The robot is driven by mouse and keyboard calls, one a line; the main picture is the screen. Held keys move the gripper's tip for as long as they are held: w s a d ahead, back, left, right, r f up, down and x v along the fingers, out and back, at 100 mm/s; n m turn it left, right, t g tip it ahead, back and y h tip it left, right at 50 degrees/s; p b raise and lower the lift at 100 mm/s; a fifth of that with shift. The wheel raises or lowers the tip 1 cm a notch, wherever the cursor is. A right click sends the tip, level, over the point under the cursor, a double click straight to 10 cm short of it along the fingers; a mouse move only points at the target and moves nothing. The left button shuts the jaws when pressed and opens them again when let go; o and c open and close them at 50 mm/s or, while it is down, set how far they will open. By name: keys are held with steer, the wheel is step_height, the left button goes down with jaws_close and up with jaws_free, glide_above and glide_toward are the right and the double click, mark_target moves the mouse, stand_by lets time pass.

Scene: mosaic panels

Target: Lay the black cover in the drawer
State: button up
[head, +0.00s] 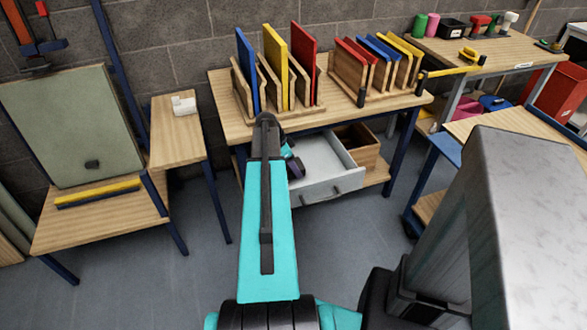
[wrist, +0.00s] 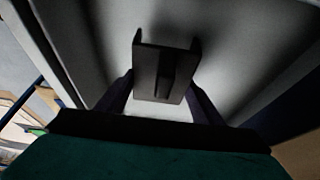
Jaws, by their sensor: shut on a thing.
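The black cover (wrist: 165,70), a dark channel-shaped piece with raised side edges and a rib, sits between the two fingers of my gripper (wrist: 160,92) in the wrist view. My gripper is shut on it. Behind it in the wrist view is the pale inside of the drawer (wrist: 240,50). In the head view the light grey drawer (head: 325,160) is pulled open under the middle table. My gripper (head: 294,166) is at the drawer's left side, mostly hidden by my teal arm. I cannot tell whether the cover touches the drawer floor.
The middle table (head: 345,110) above the drawer carries wooden racks with blue, yellow and red panels. A wooden box (head: 360,147) is beside the drawer on the right. A small table (head: 178,135) stands to the left. The floor in front is clear.

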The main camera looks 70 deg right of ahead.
steer(key=shift+f, duration=1.15)
steer(key=shift+f, duration=0.15)
steer(key=o, duration=1.1)
steer(key=shift+o, duration=0.2)
steer(key=shift+b+v, duration=0.3)
steer(key=shift+v, duration=5.85)
